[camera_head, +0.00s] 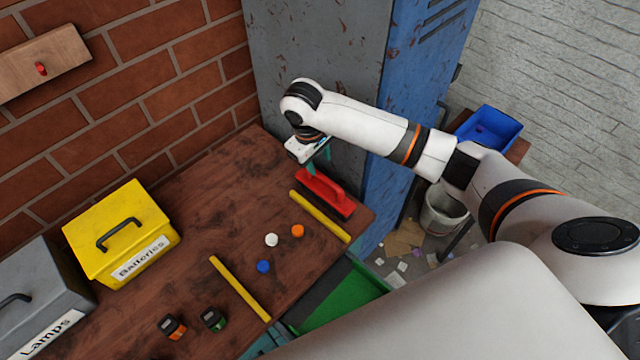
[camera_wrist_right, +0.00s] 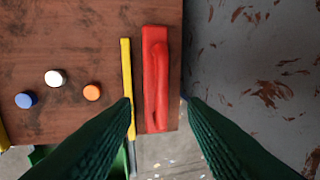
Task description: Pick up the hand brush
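The red hand brush (camera_head: 325,194) lies on the brown table near its right end, beside a yellow strip. In the right wrist view the brush (camera_wrist_right: 155,80) lies lengthwise in the gap between the fingers, beyond their tips. My right gripper (camera_head: 318,162) is above the far end of the brush in the head view. Its two dark ribbed fingers (camera_wrist_right: 157,103) are spread apart with nothing between them, so it is open. How far it is above the brush is hard to tell. My left gripper is not in view.
Yellow strips (camera_head: 320,216) (camera_head: 240,288) flank white (camera_head: 271,240), orange (camera_head: 297,231) and blue (camera_head: 263,266) caps. A yellow batteries box (camera_head: 120,225) and grey lamps box (camera_head: 40,290) stand left. A grey-blue cabinet (camera_head: 330,60) rises close behind the brush. A green bin (camera_head: 345,300) is below the front edge.

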